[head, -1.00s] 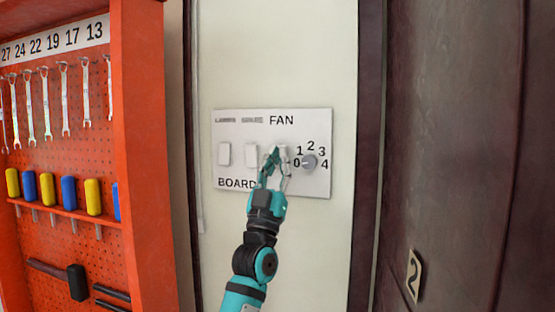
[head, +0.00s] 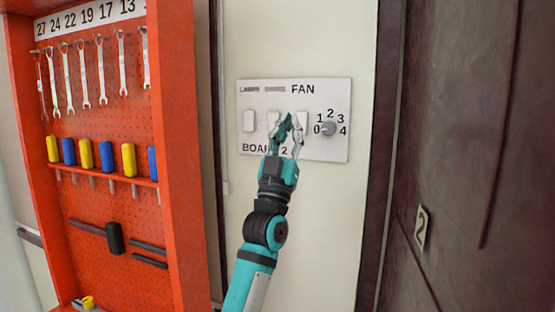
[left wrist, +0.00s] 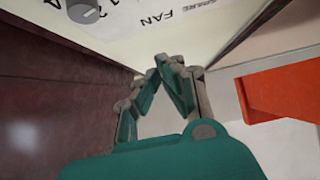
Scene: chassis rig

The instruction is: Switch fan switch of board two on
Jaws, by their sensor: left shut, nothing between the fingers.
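The white switch board (head: 344,145) is on the pale wall in the head view, with "FAN" at its top and "BOARD 2" partly covered at its bottom. The fan switch (head: 303,122) is a white rocker below "FAN", partly hidden by my left gripper. My left gripper (head: 291,118) is shut and empty, its fingertips in front of the board just left of the fan switch. I cannot tell whether they touch. The left wrist view shows its fingers (left wrist: 165,62) together and part of the board (left wrist: 150,14). The switch's on or off position is unclear. My right gripper is out of view.
A grey knob (head: 327,128) with numbers is right of the fan switch. Two more rockers are to its left, one partly covered (head: 272,120), one clear (head: 249,120). An orange tool rack (head: 185,200) stands at left; a dark door (head: 470,150) is at right.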

